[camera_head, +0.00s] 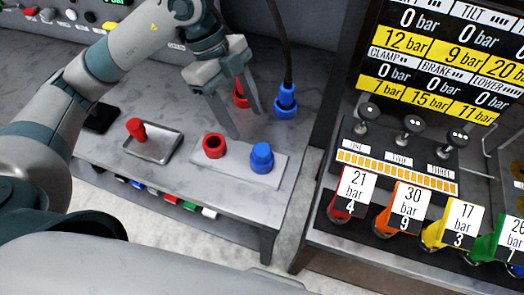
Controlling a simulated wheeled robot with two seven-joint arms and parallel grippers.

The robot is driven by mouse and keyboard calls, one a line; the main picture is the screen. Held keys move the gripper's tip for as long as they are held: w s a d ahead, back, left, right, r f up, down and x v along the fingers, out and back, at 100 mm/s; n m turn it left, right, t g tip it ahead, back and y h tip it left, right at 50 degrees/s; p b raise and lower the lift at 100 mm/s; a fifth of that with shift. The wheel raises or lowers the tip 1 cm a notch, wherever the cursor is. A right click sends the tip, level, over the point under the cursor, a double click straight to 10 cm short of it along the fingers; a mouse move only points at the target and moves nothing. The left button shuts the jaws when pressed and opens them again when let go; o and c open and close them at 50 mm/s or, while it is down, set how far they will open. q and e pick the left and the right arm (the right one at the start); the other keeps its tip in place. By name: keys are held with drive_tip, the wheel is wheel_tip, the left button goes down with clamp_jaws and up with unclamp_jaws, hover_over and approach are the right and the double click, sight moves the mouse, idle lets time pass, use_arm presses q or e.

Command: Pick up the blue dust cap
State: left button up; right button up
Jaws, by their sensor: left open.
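The blue dust cap (262,157) stands upright on the right part of a pale plate (236,176) on the grey bench. A red ring-shaped piece (214,146) with a dark hollow stands to its left on the same plate. My left gripper (246,124) reaches down from the top, fingers apart, with nothing seen held between them. Its fingertips are behind the blue cap in the picture, apart from it; their exact height cannot be told. My right gripper is not in view.
A blue hose connector (286,100) with a black hose stands behind the plate, close right of my left gripper. A red piece (241,95) is partly hidden behind the fingers. A tray with a red knob (137,130) is left. The lever panel (398,172) stands right, across a gap.

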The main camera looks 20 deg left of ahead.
sight(262, 149)
use_arm(q)
drive_tip(key=p+x, duration=0.1)
drive_tip(key=x, duration=0.3)
drive_tip(key=shift+d+f, duration=0.1)
drive_tip(key=shift+f, duration=0.1)
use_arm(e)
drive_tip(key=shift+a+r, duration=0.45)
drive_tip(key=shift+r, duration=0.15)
use_arm(q)
drive_tip(key=shift+d+f+p, duration=0.3)
drive_tip(key=shift+f+p, duration=0.15)
drive_tip(key=shift+f, duration=0.05)
drive_tip(key=p+x, duration=0.1)
drive_tip(key=x, duration=0.2)
drive_tip(key=shift+d, duration=0.15)
drive_tip(key=shift+d+f, duration=0.15)
drive_tip(key=shift+f, duration=0.35)
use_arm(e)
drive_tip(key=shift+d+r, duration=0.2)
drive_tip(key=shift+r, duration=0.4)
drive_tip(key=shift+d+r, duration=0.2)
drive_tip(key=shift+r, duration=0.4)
